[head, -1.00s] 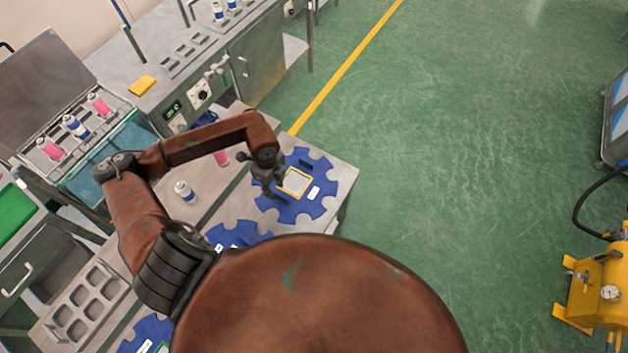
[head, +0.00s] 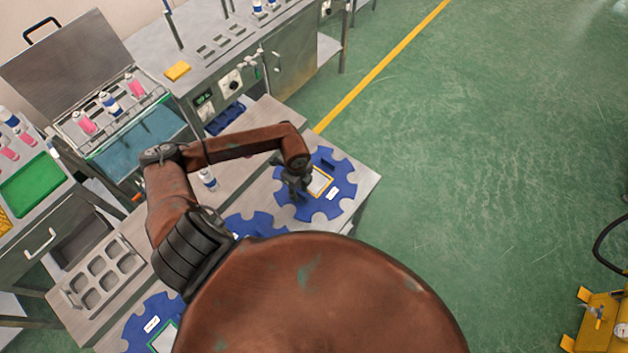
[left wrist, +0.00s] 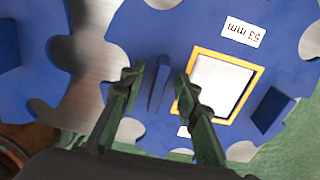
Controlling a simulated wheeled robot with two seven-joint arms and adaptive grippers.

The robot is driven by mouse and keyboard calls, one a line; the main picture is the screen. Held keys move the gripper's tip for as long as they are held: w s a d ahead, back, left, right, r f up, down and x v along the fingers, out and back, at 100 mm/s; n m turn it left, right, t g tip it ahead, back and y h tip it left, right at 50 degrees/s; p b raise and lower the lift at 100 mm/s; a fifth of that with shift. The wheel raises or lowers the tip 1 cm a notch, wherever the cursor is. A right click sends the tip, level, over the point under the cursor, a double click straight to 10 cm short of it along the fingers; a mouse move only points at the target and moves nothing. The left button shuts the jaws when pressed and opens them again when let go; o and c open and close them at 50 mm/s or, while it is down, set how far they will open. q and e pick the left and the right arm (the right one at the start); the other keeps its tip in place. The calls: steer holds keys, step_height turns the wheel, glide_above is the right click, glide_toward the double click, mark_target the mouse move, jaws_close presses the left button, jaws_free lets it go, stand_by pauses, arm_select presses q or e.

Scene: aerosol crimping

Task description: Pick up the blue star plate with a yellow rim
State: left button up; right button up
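The blue star plate with a yellow rim (head: 342,179) lies flat at the far end of the bench, with a yellow-edged square window and a white label reading 53 mm. My left gripper (head: 295,190) is low over its left part. In the left wrist view, the plate (left wrist: 165,30) fills much of the picture. One upright blue fin stands between the two open fingers of my left gripper (left wrist: 157,85), with gaps visible on both sides. A second fin (left wrist: 271,109) stands beyond the window. My right gripper is not in view.
Another blue star plate (head: 258,225) lies close beside it, partly hidden by my body. A green-rimmed blue plate (head: 140,330) is nearer. A spray can (head: 208,180) stands by my arm. A grey tray (head: 97,273) sits at left.

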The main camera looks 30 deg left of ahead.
arm_select(q)
jaws_close()
stand_by(0.6)
